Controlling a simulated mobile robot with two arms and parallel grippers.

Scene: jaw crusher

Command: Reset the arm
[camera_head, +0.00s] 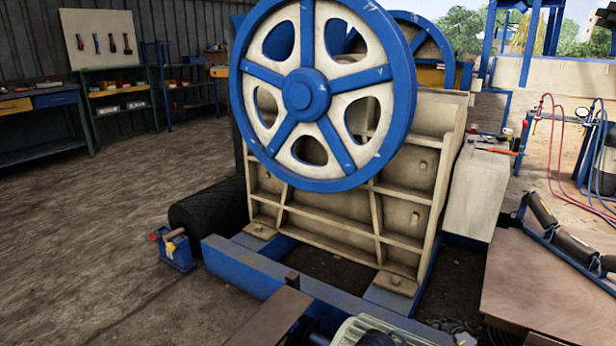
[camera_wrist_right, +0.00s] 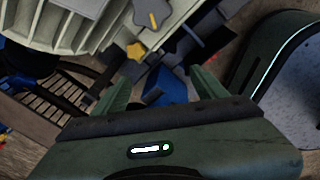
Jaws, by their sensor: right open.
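My right gripper (camera_wrist_right: 163,82) shows in the right wrist view. Its two green fingers stand apart, and no held object shows between them. Beyond the fingers are blue parts and a small yellow piece (camera_wrist_right: 136,50), with a pale ribbed housing (camera_wrist_right: 85,20) at the upper left. I cannot tell how far these are from the fingertips. Neither of my arms shows in the head view, and my left gripper is in neither view.
The jaw crusher (camera_head: 412,190) with its blue-rimmed flywheel (camera_head: 306,95) fills the middle of the head view. A brown flat surface (camera_head: 545,290) lies at the right. The left floor is largely clear.

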